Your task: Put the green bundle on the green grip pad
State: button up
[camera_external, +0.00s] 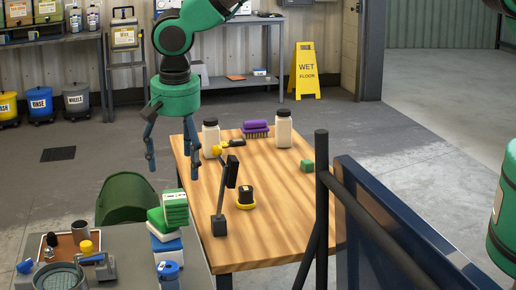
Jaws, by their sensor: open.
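A green and white bundle (175,209), seemingly folded cloth, tops a stack at the near left of the wooden table. A flat green piece (157,219) shows under or behind it, with white and blue layers (166,247) below. A small green block (307,166) lies at the table's right side. I cannot tell which green thing, if any, is the grip pad. My gripper (173,172) is open and empty, fingers pointing down. In the picture it is just above the bundle, apart from it; the depth between them is unclear.
The wooden table (280,215) holds two white bottles (283,128), a purple brush (255,129), a black stand (220,222) and a black and yellow item (245,197). A grey counter (125,240) with a tray stands at the near left. A dark blue panel (385,225) blocks the near right.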

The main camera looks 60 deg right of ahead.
jog(key=s+d+r+n+t, duration=0.1)
jog(key=s+d+r, duration=0.5)
jog(key=d+r, duration=0.3)
jog(key=s+d+r+n, duration=0.2)
jog(key=s+d+r, duration=0.35)
jog(key=r, duration=0.65)
jog(key=s+d+r+n+t, duration=0.1)
jog(key=s+d+r, duration=0.5)
jog(key=d+r, duration=0.35)
jog(key=s+d+r+n+t+y, duration=0.1)
jog(key=s+d+r, duration=0.25)
jog(key=s, duration=0.45)
jog(key=s+d+r+n, duration=0.1)
jog(key=s+d+r, duration=0.2)
jog(key=s+d, duration=0.35)
jog(key=s+d+f+n, duration=0.1)
jog(key=s, duration=0.8)
jog(key=s+d+f+n+t, duration=0.1)
jog(key=s+d+n, duration=0.1)
jog(key=s, duration=0.7)
jog(key=shift+f, duration=0.3)
jog(key=shift+d, duration=0.1)
notch_tip(320, 180, down, 12)
jog(key=b, duration=1.1)
jog(key=shift+r+b, duration=0.25)
jog(key=shift+b, duration=0.05)
jog(key=shift+o, duration=0.5)
